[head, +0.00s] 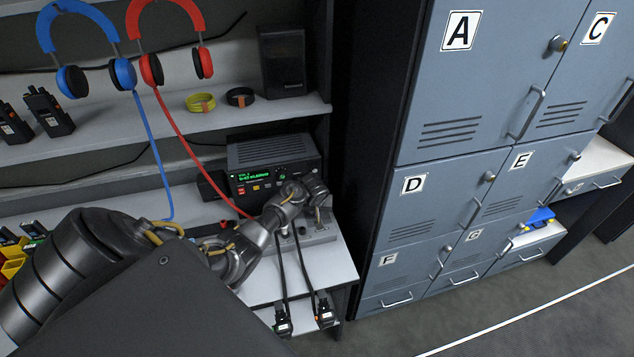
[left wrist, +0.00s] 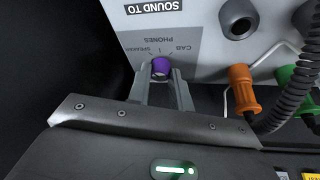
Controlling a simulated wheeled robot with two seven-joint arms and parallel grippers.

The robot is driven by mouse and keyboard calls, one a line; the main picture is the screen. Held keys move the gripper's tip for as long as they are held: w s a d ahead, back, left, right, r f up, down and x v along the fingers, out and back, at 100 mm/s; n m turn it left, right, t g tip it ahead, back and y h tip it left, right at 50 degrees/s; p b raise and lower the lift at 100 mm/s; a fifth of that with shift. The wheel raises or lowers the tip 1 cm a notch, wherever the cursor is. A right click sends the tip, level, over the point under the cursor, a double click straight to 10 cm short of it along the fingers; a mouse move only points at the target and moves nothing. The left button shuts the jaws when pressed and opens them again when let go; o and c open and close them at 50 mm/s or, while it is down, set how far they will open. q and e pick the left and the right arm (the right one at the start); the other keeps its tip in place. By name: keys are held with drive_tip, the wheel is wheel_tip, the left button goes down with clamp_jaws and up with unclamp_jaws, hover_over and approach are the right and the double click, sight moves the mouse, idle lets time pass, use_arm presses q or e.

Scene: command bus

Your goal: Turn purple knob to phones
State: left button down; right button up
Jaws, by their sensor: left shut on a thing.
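The purple knob (left wrist: 160,66) sits on a light grey panel (left wrist: 205,60) in the left wrist view. Labels PHONES, CAB and SPEAKER appear upside down around it, below a SOUND TO plate (left wrist: 154,7). My left gripper (left wrist: 160,77) is shut on the knob, one finger on each side. Which label the knob points to I cannot tell. In the head view my left arm reaches across to the shelf and the left gripper (head: 319,203) is at the grey panel beside the radio; the knob is hidden there. My right gripper is not in view.
A radio (head: 275,165) stands behind my left gripper. An orange plug (left wrist: 242,88) and a green plug (left wrist: 288,75) with a black coiled cable are close to the gripper. Headphone cords hang near my arm. Grey lockers (head: 405,236) stand at right.

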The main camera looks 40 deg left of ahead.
use_arm(q)
drive_tip(key=m+h, duration=0.1)
drive_tip(key=m, duration=0.1)
drive_tip(key=shift+a+m+p, duration=0.1)
drive_tip(key=shift+m+p, duration=0.2)
drive_tip(key=shift+p, duration=0.05)
drive_tip(key=shift+a+m+h, duration=0.1)
drive_tip(key=shift+m+h, duration=0.8)
drive_tip(key=shift+m, duration=1.3)
drive_tip(key=shift+t, duration=0.3)
drive_tip(key=c, duration=1.3)
unclamp_jaws()
drive_tip(key=shift+o, duration=0.2)
drive_tip(key=shift+s+r, duration=0.2)
drive_tip(key=shift+r, duration=0.3)
drive_tip(key=v, duration=0.9)
drive_tip(key=shift+r, duration=0.3)
